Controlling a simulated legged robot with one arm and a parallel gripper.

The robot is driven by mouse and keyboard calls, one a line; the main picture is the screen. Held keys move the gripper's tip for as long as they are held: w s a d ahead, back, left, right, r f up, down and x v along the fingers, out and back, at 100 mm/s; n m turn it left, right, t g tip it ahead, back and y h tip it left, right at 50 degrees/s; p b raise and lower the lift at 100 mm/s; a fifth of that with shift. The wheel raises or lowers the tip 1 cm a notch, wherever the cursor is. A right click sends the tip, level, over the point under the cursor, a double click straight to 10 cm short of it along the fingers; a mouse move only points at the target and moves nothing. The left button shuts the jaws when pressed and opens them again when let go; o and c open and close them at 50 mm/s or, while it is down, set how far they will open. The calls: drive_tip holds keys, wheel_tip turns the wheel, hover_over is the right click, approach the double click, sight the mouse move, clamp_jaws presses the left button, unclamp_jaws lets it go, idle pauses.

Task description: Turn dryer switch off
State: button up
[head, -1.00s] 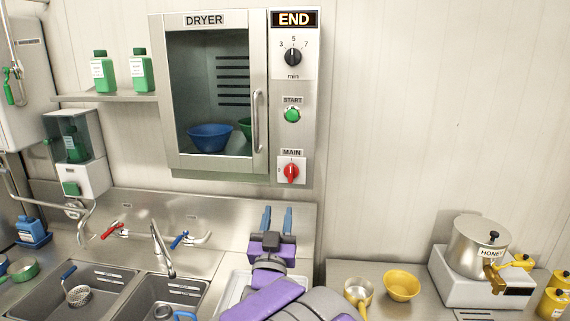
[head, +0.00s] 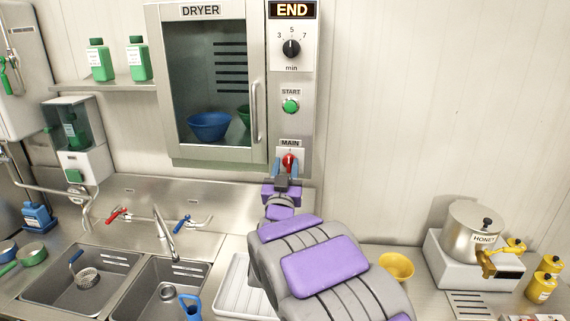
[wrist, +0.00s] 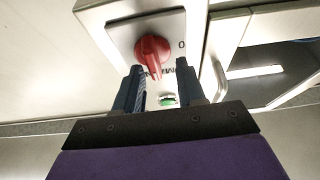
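The dryer (head: 262,90) is mounted on the wall, its door closed and its display reading END. The red MAIN switch (head: 288,162) is a rotary knob at the bottom of its right-hand panel, with its handle about upright. In the wrist view the red knob (wrist: 153,54) is just beyond the fingertips, with a 0 mark beside it. My gripper (head: 288,172) is just below the knob. In the wrist view my gripper (wrist: 157,72) is open, its two blue fingers apart with nothing clearly between them. Whether a fingertip touches the knob I cannot tell.
Above the switch are the green START button (head: 290,106) and the timer dial (head: 291,48). The dryer's door handle (head: 256,110) is close on the left. Sinks (head: 85,280) lie below left. A honey pot (head: 473,232) stands at right. The wall right of the dryer is clear.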

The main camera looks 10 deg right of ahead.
drive_tip(key=shift+w+d+r, duration=0.2)
drive_tip(key=shift+w+d, duration=0.35)
drive_tip(key=shift+d, duration=0.15)
drive_tip(key=shift+a, duration=0.2)
drive_tip(key=shift+c, duration=0.2)
drive_tip(key=shift+a, duration=0.3)
drive_tip(key=shift+c, duration=1.4)
drive_tip(key=shift+d, duration=0.25)
clamp_jaws()
